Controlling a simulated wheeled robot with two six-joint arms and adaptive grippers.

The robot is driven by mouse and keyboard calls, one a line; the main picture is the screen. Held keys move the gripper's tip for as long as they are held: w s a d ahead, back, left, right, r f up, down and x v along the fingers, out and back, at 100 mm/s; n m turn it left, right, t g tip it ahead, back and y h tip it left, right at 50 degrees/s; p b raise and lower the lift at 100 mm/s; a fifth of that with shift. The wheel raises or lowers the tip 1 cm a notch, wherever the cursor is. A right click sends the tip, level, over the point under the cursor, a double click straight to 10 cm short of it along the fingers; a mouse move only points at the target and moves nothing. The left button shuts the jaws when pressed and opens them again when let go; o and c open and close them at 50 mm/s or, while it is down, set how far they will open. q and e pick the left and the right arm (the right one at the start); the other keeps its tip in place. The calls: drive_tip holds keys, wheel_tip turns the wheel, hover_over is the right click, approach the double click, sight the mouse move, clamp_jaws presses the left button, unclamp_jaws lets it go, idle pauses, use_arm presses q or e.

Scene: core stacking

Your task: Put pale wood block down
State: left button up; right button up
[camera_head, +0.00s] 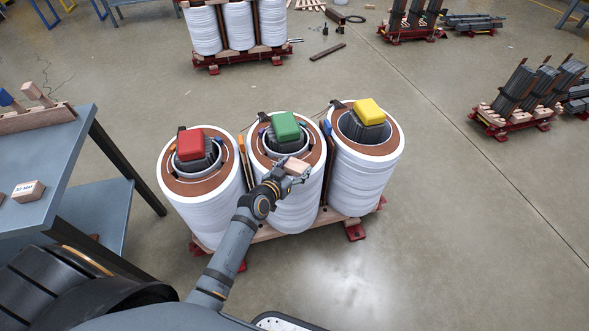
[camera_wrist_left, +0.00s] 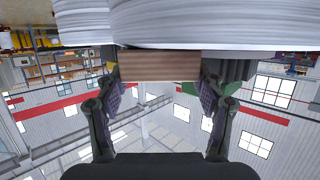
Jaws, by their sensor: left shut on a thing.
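The pale wood block (camera_head: 297,167) is held at the front of the middle white coil, near its top rim. My left gripper (camera_head: 290,175) is shut on it. In the left wrist view the block (camera_wrist_left: 160,66) spans the gap between the two fingers (camera_wrist_left: 160,90), with the white coil close above it in the picture. Whether the block touches the coil is unclear. The middle coil (camera_head: 292,205) has a brown top ring and a green cap (camera_head: 286,126) on its core. My right gripper is not in view.
A coil with a red cap (camera_head: 190,144) stands left, one with a yellow cap (camera_head: 369,110) right. All share a red-footed base (camera_head: 354,229). A blue-grey table (camera_head: 60,150) at left holds another wood block (camera_head: 28,191).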

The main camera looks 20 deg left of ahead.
use_arm(q)
drive_tip(key=o, duration=0.8)
drive_tip(key=shift+c, duration=0.2)
drive_tip(key=o, duration=0.4)
drive_tip(key=shift+o, duration=0.2)
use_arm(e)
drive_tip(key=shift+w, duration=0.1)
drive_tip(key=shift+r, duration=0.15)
use_arm(q)
drive_tip(key=p+v, duration=0.2)
drive_tip(key=v, duration=1)
drive_tip(key=shift+r, duration=0.2)
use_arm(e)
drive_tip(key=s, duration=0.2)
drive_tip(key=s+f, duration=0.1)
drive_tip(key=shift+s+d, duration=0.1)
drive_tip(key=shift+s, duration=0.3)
use_arm(q)
drive_tip(key=shift+f, duration=0.1)
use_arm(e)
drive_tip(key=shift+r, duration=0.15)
